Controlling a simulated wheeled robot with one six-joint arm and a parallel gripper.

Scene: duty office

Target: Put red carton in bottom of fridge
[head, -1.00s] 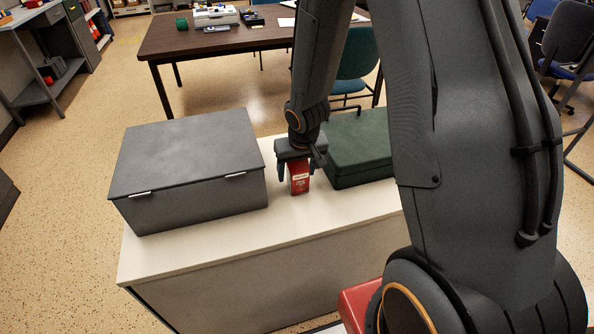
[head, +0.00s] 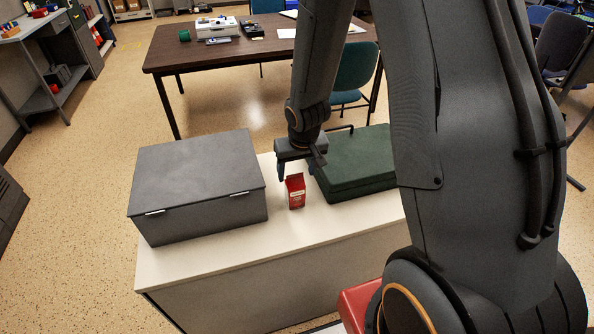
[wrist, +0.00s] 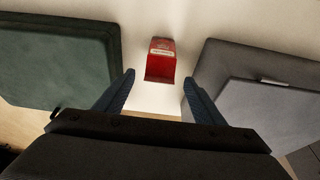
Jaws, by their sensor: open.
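The red carton (head: 295,191) stands upright on the white counter between a grey box and a green case. It also shows in the wrist view (wrist: 161,62), just beyond the fingertips and roughly centred between them. My gripper (head: 298,172) is open and empty, above and slightly behind the carton in the head view. In the wrist view its two blue fingers (wrist: 158,80) are spread apart and do not touch the carton. No fridge can be made out in these frames.
The grey lidded box (head: 198,185) stands left of the carton, and the green case (head: 355,165) lies close on its right. The white counter (head: 235,255) is bare in front. A brown table (head: 240,60) and a chair (head: 352,72) stand behind.

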